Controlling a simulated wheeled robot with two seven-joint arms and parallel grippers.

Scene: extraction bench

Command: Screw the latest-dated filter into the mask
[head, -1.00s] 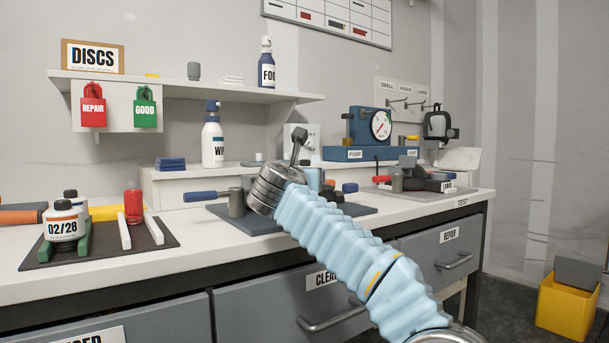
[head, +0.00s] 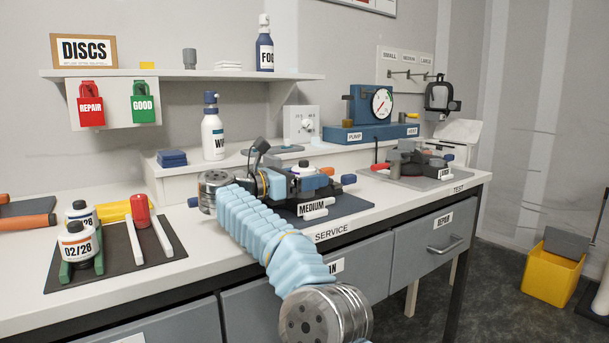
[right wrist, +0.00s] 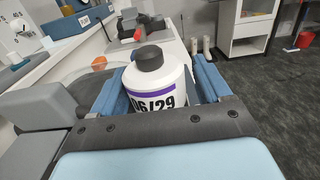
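A white filter marked 06/29 with a purple band and dark cap (right wrist: 155,88) sits upright between the blue fingers of my right gripper (right wrist: 160,85). The gripper looks shut on it. In the head view this filter (head: 303,168) shows above the service mat, partly behind my gripper (head: 290,183). A dark mask part with a MEDIUM label (head: 313,208) is on the mat, mostly hidden by my right arm; whether the filter touches it I cannot tell. Another filter, marked 02/28 (head: 77,249), stands in a green cradle at left, with one more (head: 82,212) behind it. My left gripper is out of view.
The blue-grey service mat (head: 345,208) lies mid-bench. A red cylinder (head: 140,212) and white strips are on the dark left mat (head: 120,262). At right are the test mat (head: 410,181) with dark equipment and a blue pump (head: 365,133). White bench shows between the mats.

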